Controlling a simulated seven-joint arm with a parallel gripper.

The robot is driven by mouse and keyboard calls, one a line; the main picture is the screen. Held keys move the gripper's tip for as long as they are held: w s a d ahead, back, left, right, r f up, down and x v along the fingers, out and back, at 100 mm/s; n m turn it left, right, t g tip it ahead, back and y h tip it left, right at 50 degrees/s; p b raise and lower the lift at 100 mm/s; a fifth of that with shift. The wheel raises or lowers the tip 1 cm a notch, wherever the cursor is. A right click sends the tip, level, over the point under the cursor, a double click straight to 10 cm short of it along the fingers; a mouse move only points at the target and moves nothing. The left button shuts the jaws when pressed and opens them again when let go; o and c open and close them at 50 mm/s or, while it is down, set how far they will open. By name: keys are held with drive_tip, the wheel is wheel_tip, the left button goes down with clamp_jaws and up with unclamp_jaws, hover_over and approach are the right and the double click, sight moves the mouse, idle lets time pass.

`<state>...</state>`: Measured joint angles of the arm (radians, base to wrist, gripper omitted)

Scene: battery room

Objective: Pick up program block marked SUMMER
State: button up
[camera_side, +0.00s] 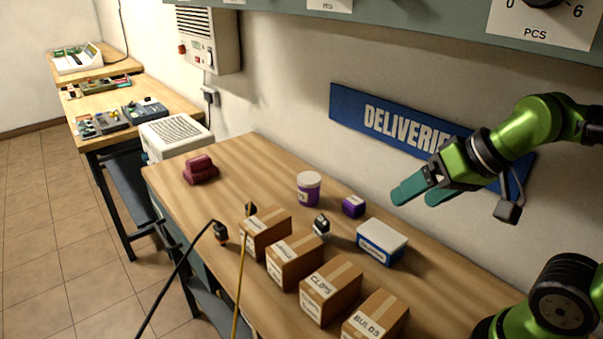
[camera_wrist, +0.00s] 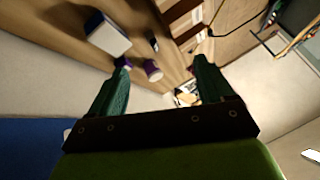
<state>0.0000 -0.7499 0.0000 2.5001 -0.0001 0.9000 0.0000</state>
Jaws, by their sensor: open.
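No block with a readable SUMMER mark shows in either view. A small purple cube (camera_side: 353,206) with a pale label sits on the wooden bench near the wall; its label is too small to read. A small black-and-white piece (camera_side: 321,226) stands behind the cardboard boxes, and I cannot tell what it is. My gripper (camera_side: 422,193) is open and empty, in the air above the bench's right part, in front of the DELIVERIES-like sign. In the wrist view its green fingers (camera_wrist: 163,66) are spread apart, with the bench beyond them.
A purple jar (camera_side: 309,189) with a white lid and a white-and-blue box (camera_side: 382,240) stand near the cube. Several cardboard boxes, including CLIPS (camera_side: 331,290) and BULBS (camera_side: 375,317), line the front edge. Dark red bundles (camera_side: 200,170) lie left. Cables rise in front.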

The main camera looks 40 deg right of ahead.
drive_tip(key=n+g+h, duration=0.2)
drive_tip(key=n+g, duration=0.1)
drive_tip(key=g, duration=0.4)
hover_over(355, 200)
wheel_tip(355, 200, down, 8)
wheel_tip(355, 200, down, 16)
drive_tip(key=shift+f, duration=0.15)
drive_tip(key=shift+c, duration=0.2)
drive_tip(key=c, duration=1)
drive_tip(key=shift+c, duration=0.2)
